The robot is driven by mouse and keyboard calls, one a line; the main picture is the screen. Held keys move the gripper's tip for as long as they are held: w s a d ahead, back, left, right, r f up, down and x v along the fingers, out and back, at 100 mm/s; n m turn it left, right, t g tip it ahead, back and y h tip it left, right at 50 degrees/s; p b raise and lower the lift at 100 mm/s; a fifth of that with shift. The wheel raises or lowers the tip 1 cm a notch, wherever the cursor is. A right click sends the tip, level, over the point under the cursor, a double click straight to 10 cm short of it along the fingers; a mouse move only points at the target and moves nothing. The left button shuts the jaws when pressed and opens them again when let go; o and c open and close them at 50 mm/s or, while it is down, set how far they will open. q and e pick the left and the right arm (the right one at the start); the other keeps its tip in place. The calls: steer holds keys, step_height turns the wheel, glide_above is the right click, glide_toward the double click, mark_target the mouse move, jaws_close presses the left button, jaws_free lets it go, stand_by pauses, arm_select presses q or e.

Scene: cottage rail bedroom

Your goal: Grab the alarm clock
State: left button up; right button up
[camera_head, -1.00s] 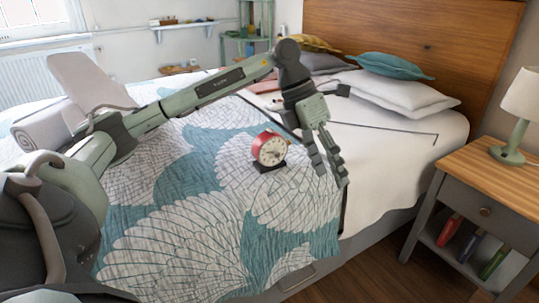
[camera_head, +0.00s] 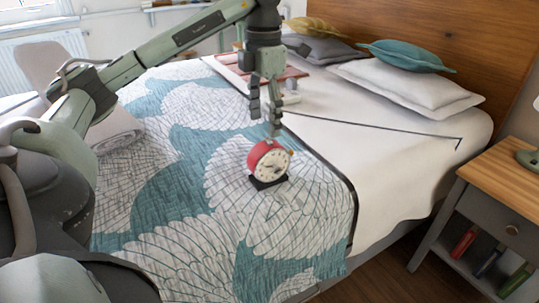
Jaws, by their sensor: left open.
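The red alarm clock (camera_head: 268,160) with a pale round dial stands on a small dark base on the patterned bed cover. My left gripper (camera_head: 266,118) points down just above and behind the clock, its fingers apart and nothing between them. The fingertips come close to the clock's top edge; I cannot tell whether they touch it. My right gripper is not in view.
The bed cover (camera_head: 180,185) is teal and white and mostly bare around the clock. Pillows (camera_head: 410,82) lie at the head of the bed. A wooden-topped nightstand (camera_head: 505,170) stands at the right.

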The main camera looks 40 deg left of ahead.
mark_target(268, 139)
arm_select(q)
steer(key=shift+w+a+f, duration=0.1)
steer(key=shift+w+a, duration=0.05)
steer(key=shift+f, duration=0.35)
steer(key=f, duration=0.6)
steer(key=shift+w+f, duration=0.3)
steer(key=shift+f, duration=0.1)
jaws_close()
steer(key=shift+r, duration=0.1)
